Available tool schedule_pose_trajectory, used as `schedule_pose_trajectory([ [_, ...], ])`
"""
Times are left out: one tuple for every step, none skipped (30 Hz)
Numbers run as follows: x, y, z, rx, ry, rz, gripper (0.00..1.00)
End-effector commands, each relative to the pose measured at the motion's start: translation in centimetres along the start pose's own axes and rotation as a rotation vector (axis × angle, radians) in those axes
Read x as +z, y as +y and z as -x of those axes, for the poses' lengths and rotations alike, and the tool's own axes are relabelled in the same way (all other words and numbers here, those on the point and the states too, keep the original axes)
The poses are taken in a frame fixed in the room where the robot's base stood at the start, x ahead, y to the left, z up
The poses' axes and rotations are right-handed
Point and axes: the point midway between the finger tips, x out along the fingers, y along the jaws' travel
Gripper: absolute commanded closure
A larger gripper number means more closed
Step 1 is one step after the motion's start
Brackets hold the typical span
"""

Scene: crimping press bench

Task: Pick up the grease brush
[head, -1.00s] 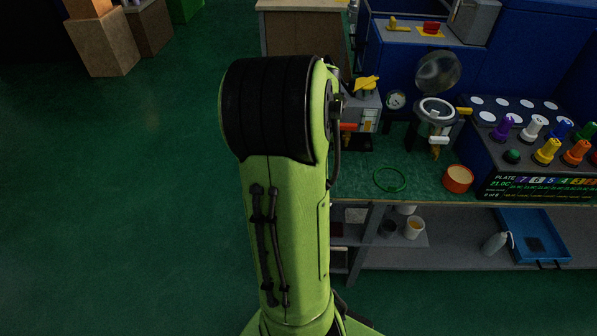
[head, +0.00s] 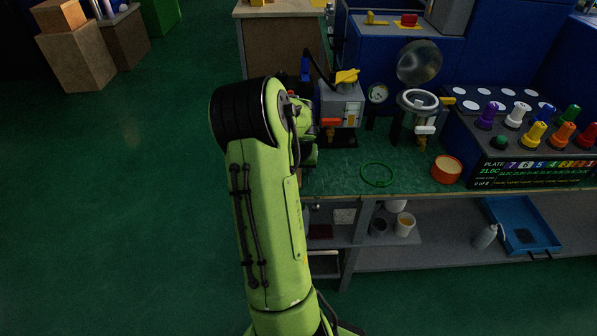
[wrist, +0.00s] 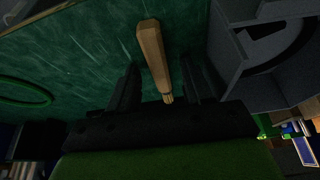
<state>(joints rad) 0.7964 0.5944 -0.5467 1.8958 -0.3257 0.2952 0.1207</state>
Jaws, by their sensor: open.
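The grease brush (wrist: 152,52) shows in the wrist view as a pale wooden handle with a narrow, lighter end (wrist: 168,98) towards my gripper. It appears over the green bench top. My gripper (wrist: 160,80) is open, with one dark finger on each side of the brush and visible gaps to both. Whether the brush is at finger depth or beyond it, I cannot tell. In the head view the brush cannot be made out, and my arm hides part of the bench's left end.
A grey device (wrist: 265,60) stands close on the right in the wrist view. A green ring (head: 378,186) and an orange tub (head: 446,175) lie on the bench. A grey box with a yellow lever (head: 340,102) and a round pot (head: 417,118) stand behind.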

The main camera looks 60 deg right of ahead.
Motion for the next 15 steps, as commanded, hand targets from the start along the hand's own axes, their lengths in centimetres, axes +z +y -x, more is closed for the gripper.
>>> schedule_pose_trajectory([
  [-0.01,0.00,0.05,0.000,0.000,0.000,0.50],
  [-0.01,0.00,0.06,0.000,0.000,0.000,0.50],
  [0.00,0.00,0.06,0.000,0.000,0.000,0.50],
  [0.00,0.00,0.05,0.000,0.000,0.000,0.50],
  [0.01,0.00,0.03,0.000,0.000,0.000,0.50],
  [0.03,0.00,-0.01,0.000,0.000,0.000,0.50],
  [0.05,-0.01,-0.05,0.000,0.000,0.000,0.50],
  [0.04,-0.01,-0.03,0.000,0.000,0.000,0.53],
  [0.04,-0.01,-0.01,0.000,0.000,0.000,0.59],
  [0.04,-0.01,0.00,0.000,0.000,0.000,0.64],
  [0.04,-0.01,0.00,0.000,0.000,0.000,0.68],
  [0.04,-0.01,0.00,0.000,0.000,0.000,0.74],
  [0.04,-0.01,0.00,0.000,0.000,0.000,0.79],
  [0.04,-0.01,0.00,0.000,0.000,0.000,0.84],
  [0.04,-0.01,0.00,0.000,-0.001,0.000,0.90],
])
